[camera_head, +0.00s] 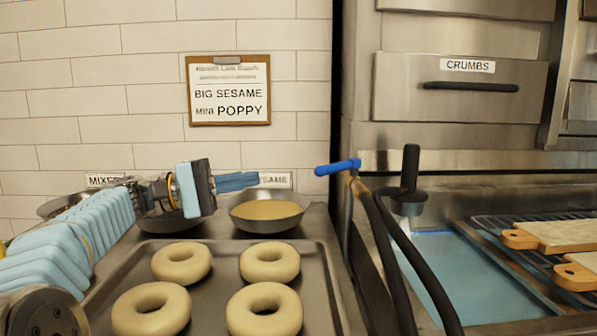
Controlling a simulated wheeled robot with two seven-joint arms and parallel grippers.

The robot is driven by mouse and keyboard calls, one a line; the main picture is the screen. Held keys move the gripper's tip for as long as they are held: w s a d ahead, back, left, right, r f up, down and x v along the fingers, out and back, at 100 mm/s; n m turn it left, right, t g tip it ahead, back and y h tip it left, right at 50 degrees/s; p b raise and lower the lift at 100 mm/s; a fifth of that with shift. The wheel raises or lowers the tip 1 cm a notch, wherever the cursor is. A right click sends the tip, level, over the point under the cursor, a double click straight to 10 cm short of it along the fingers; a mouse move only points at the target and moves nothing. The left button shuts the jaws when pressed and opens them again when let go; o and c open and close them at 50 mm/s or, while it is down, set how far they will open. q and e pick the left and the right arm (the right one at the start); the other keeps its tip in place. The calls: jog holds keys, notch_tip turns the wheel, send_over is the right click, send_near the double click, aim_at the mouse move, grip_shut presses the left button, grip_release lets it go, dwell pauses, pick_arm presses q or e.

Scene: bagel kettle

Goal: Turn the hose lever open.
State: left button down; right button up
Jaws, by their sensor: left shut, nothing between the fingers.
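The hose lever (337,167) is a blue handle at the middle of the head view, lying nearly level and pointing left. Its right end meets a brass-coloured fitting at the top of a black hose (383,250). My left gripper (252,180) comes in from the left. Its blue fingers are shut and empty, pointing right toward the lever, with a clear gap between them. My right gripper does not show.
A metal tray (333,290) with several bagels (268,263) lies below my left gripper. A bowl (270,224) stands close under its fingertips. A black upright handle (410,168) stands right of the lever, before a water basin (452,268). Wooden boards (555,234) lie on a rack at right.

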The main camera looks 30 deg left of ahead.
pick_arm(q)
jog(key=w+d+r, duration=0.1)
jog(key=w+d, duration=0.2)
jog(key=d, duration=0.6)
jog(key=shift+r+p, duration=0.3)
jog(key=shift+p, duration=0.15)
jog(key=shift+a, duration=0.1)
